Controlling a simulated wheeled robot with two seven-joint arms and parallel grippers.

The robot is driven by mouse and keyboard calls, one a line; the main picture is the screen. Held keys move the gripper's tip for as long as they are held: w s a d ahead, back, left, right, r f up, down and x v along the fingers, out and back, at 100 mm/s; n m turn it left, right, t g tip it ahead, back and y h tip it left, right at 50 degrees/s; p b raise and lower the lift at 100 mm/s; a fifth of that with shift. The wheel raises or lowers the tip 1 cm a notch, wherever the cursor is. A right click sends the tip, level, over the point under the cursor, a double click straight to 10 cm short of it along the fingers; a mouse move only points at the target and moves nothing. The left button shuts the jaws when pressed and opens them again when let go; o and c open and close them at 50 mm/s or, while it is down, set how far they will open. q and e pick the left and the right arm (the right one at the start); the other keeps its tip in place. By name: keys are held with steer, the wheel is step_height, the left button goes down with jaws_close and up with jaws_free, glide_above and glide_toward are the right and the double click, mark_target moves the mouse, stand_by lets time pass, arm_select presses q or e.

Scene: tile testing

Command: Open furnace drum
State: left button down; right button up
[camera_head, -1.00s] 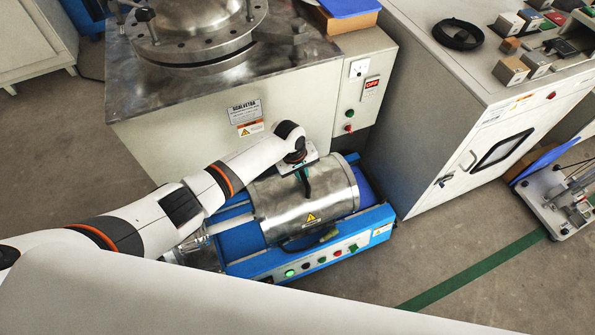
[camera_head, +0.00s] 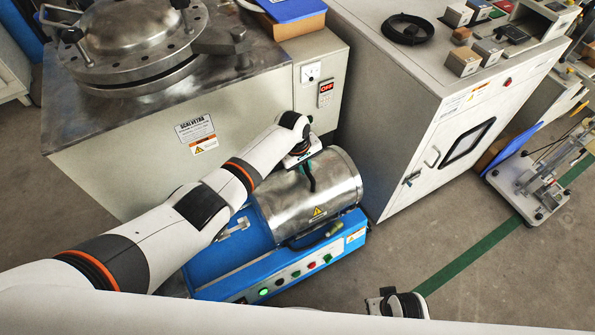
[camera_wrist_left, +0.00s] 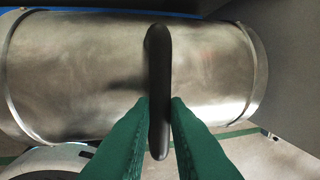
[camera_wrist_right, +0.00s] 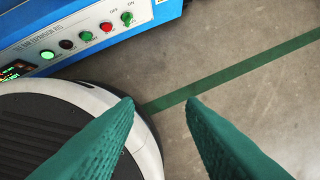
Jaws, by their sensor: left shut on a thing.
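The furnace drum (camera_head: 310,197) is a shiny steel cylinder with a warning label, lying on a blue base (camera_head: 225,262). It looks closed. My left gripper (camera_head: 308,177) reaches over the drum's top and is shut on a black handle. In the left wrist view the green fingers (camera_wrist_left: 160,105) sit on both sides of the black handle (camera_wrist_left: 158,65), with the drum (camera_wrist_left: 90,70) behind it. My right gripper (camera_wrist_right: 160,103) is open and empty above the floor, in front of the base. In the head view only part of my right arm shows at the bottom.
A grey furnace cabinet with a round lidded vessel (camera_head: 140,35) stands behind the drum. A white cabinet (camera_head: 420,120) stands to its right. The base's front panel carries several buttons (camera_wrist_right: 85,37).

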arm_select(q)
steer(key=shift+w+d, duration=0.35)
steer(key=shift+d, duration=0.1)
arm_select(e)
steer(key=shift+w+r, duration=0.25)
steer(key=shift+r, duration=0.35)
steer(key=shift+w+r, duration=0.2)
steer(key=shift+r, duration=0.4)
arm_select(q)
steer(key=c, duration=1.4)
jaws_free()
